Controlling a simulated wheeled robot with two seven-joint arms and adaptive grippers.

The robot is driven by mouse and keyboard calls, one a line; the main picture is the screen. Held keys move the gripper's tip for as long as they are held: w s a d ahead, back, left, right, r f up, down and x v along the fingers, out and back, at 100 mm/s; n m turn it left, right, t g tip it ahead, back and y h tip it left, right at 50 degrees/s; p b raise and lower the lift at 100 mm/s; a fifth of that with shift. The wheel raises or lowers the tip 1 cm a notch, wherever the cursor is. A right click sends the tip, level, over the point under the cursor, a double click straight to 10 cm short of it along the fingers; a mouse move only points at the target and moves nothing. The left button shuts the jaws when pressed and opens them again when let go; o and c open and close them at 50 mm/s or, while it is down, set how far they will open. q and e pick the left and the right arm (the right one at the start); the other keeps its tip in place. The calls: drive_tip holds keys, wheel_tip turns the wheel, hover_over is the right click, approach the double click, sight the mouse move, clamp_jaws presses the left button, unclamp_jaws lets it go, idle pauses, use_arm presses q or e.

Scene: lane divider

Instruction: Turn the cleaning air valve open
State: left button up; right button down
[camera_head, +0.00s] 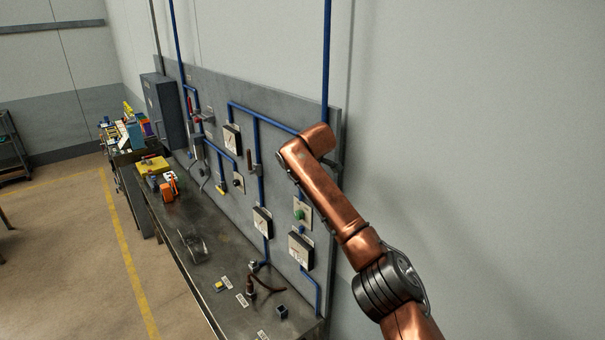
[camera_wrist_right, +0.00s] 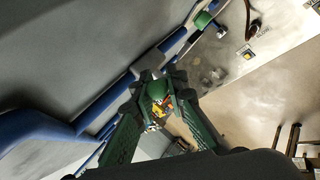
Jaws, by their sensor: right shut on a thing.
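In the wrist view my right gripper (camera_wrist_right: 158,97) has its two green-padded fingers closed around a rounded green handle (camera_wrist_right: 157,88) on the blue pipework. I cannot read a label, so the pictures do not confirm that this is the cleaning air valve. In the head view my copper right arm reaches up to the upper right of the grey panel (camera_head: 280,105). It hides the gripper and the handle there. Another green knob (camera_head: 301,214) shows lower on the panel, clear of the arm. My left gripper is in neither view.
Blue pipes (camera_head: 256,140), gauges (camera_head: 232,139) and a brown-handled valve (camera_head: 251,161) crowd the panel left of my arm. A dark workbench (camera_head: 215,262) below holds small parts, labels and a hose. The bare wall on the right is clear.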

drive_tip(key=c, duration=1.9)
unclamp_jaws()
drive_tip(key=shift+r, duration=0.1)
drive_tip(key=v, duration=1.1)
drive_tip(key=shift+s+r, duration=0.3)
drive_tip(key=shift+d, duration=0.1)
drive_tip(key=shift+c, duration=0.6)
